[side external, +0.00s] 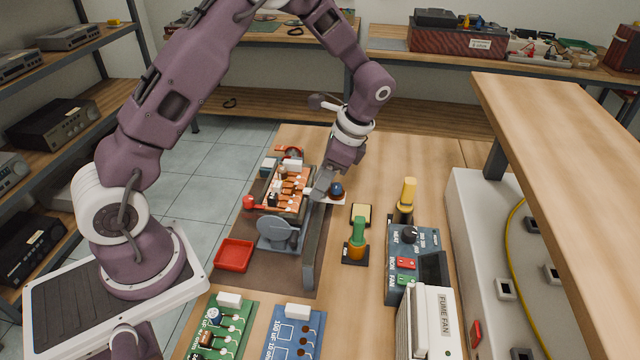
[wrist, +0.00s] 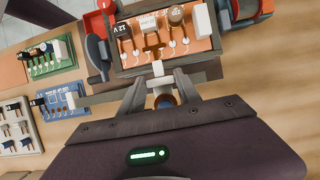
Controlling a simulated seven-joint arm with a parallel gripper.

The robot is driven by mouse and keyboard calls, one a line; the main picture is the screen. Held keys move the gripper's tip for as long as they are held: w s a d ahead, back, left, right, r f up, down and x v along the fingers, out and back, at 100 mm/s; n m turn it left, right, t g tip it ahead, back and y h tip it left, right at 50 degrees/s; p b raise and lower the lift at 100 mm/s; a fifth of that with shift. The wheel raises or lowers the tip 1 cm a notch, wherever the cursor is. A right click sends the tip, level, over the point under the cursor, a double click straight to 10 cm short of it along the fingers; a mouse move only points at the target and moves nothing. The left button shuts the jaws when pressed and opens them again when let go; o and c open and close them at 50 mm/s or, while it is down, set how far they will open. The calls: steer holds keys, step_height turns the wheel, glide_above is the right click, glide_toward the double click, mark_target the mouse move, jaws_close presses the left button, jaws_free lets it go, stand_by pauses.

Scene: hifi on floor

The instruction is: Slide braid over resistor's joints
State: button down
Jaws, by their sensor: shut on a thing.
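My gripper (side external: 326,186) is at the right edge of the orange circuit board (side external: 289,203), which is clamped in a grey holder (side external: 309,246). In the wrist view my gripper (wrist: 161,91) has its fingers closed around a small round spool with a blue rim and copper-brown middle (wrist: 166,101), apparently the braid. The spool also shows as a dark blue ball shape in the side view (side external: 337,189). A short pale strip (wrist: 158,69) sticks out from it toward the board's near edge; contact is unclear. The board (wrist: 150,60) carries several components and shiny joints; I cannot tell which is the resistor.
A red tray (side external: 234,255) sits left of the holder. A green-handled tool (side external: 358,236), yellow-handled iron (side external: 406,195) and hot-air station (side external: 415,262) stand to the right. Green (side external: 222,328) and blue (side external: 293,335) boards lie in front. Bare bench lies behind my gripper.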

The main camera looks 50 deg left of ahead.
mark_target(334, 185)
steer(key=c, duration=0.8)
jaws_free()
steer(key=shift+c, duration=0.2)
steer(key=v, duration=0.7)
steer(key=shift+r, duration=0.1)
steer(key=s+d+r+n+t+h, duration=0.1)
steer(key=s+d+r+n+t, duration=0.1)
steer(key=s+r, duration=0.45)
steer(key=s+d+r+n+t+h, duration=0.1)
steer(key=s+d+r+n+t, duration=0.1)
steer(key=s, duration=0.6)
steer(key=s+d+r+n+t+h, duration=0.1)
steer(key=s+r+n+t, duration=0.3)
steer(key=s, duration=0.4)
steer(key=shift+s+d+r+n+t, duration=0.35)
steer(key=shift+d+r+n+t, duration=0.05)
steer(key=shift+d+r+n, duration=0.15)
